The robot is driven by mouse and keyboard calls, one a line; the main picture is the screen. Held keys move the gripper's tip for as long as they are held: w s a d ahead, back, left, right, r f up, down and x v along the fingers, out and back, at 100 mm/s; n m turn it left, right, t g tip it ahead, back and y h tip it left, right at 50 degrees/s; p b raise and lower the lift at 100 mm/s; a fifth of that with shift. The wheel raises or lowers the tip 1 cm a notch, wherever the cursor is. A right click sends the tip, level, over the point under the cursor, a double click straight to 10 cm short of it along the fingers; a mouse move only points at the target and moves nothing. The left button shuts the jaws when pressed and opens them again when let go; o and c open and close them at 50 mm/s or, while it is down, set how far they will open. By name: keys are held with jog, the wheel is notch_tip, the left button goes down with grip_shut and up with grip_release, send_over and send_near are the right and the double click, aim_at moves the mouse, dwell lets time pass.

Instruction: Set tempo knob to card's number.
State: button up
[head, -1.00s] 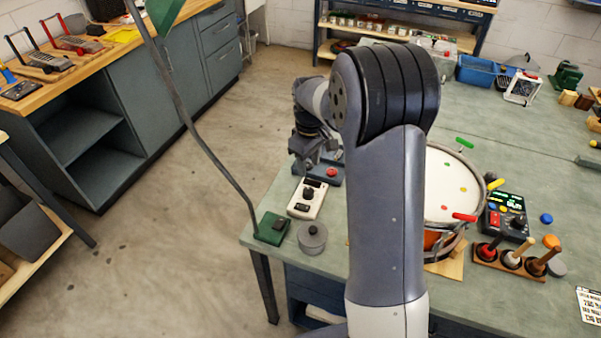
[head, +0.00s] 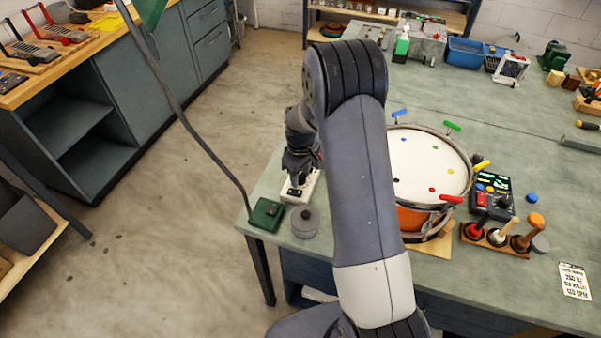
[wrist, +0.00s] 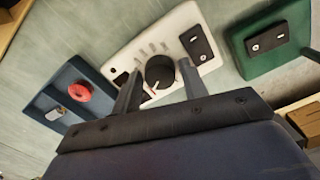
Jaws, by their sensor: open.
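The white tempo box (head: 307,187) sits near the left end of the green bench, mostly hidden under my arm in the head view. In the wrist view the white box (wrist: 178,30) shows its black round knob (wrist: 160,72) with a pale pointer mark, and printed marks beside it. My gripper (wrist: 158,88) is open, with one finger on each side of the knob; I cannot tell whether they touch it. In the head view my gripper (head: 298,180) is over the box. The printed card (head: 574,281) lies at the bench's right front; its text is too small to read.
A blue box with a red button (wrist: 72,96) and a green box (wrist: 268,38) flank the white box. A grey lidded pot (head: 305,222) stands close in front. A drum (head: 428,165), a mallet rack (head: 495,241) and a control pad (head: 492,196) are to the right.

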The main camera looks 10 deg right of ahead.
jog(key=c, duration=0.7)
jog(key=shift+m+b, duration=0.3)
jog(key=shift+b, duration=0.1)
jog(key=m+b, duration=0.2)
jog(key=shift+f+m, duration=0.15)
jog(key=shift+m, duration=0.25)
jog(key=m+b, duration=0.2)
jog(key=m, duration=0.2)
jog(key=shift+m, duration=0.3)
jog(key=m+b, duration=0.2)
jog(key=m, duration=0.2)
jog(key=shift+r+m+b, duration=0.2)
jog(key=shift+m+b, duration=0.15)
jog(key=shift+m, duration=1.75)
